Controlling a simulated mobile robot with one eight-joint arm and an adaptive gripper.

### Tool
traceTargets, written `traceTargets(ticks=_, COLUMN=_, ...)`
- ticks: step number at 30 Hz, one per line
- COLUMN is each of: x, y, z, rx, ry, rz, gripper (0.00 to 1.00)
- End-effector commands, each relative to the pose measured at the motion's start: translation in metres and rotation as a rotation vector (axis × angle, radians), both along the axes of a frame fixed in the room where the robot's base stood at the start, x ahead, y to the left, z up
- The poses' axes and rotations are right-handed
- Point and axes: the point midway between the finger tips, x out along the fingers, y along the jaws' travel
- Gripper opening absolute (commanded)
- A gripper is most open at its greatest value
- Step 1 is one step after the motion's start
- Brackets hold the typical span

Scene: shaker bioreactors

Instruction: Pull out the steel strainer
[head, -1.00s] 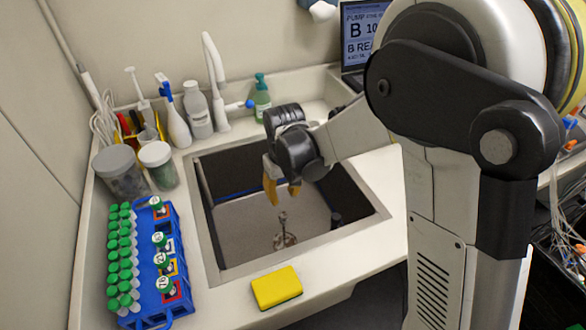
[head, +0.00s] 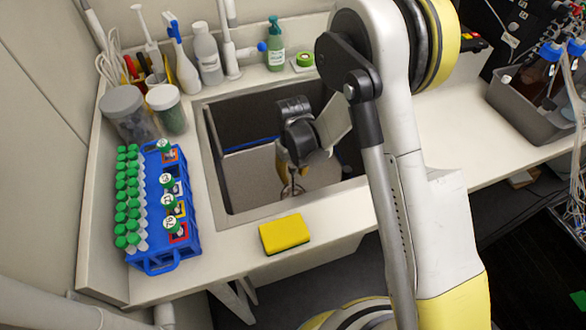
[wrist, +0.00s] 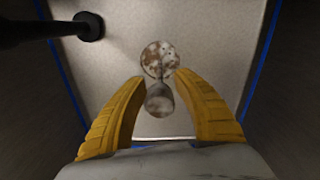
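The steel strainer (head: 292,190) stands at the floor of the sink (head: 228,140), below my gripper (head: 290,172). In the wrist view the strainer (wrist: 159,62) shows a round, mottled metal base with a rounded grey knob towards me. My gripper (wrist: 160,78) is open, its two yellow ribbed fingers apart on either side of the strainer's knob. I see a gap between each finger and the knob. In the head view my wrist hides part of the sink and the upper part of the strainer.
A dark pipe (wrist: 45,30) stands at the wrist view's upper left. A yellow sponge (head: 285,234) lies on the front counter. A blue rack (head: 180,225) with green-capped tubes is left of the sink. Bottles and a green soap dispenser (head: 275,48) line the back.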

Motion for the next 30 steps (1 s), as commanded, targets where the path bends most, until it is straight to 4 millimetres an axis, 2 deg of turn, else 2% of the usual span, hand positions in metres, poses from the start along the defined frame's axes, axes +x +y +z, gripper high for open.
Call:
traceTargets(ticks=11, x=-0.0001, y=-0.0001, z=-0.0051, rx=0.0, ry=0.0, rz=0.0, gripper=0.33)
traceTargets(ticks=12, x=-0.0001, y=-0.0001, z=-0.0051, rx=0.0, ry=0.0, rz=0.0, gripper=0.21)
traceTargets(ticks=14, x=0.0, y=0.0, z=-0.0051, rx=0.0, ry=0.0, rz=0.0, gripper=0.02)
traceTargets(ticks=15, x=0.0, y=0.0, z=-0.005, rx=0.0, ry=0.0, rz=0.0, gripper=0.0)
traceTargets(ticks=30, x=0.0, y=-0.0001, z=0.0026, rx=0.0, ry=0.0, rz=0.0, gripper=0.0)
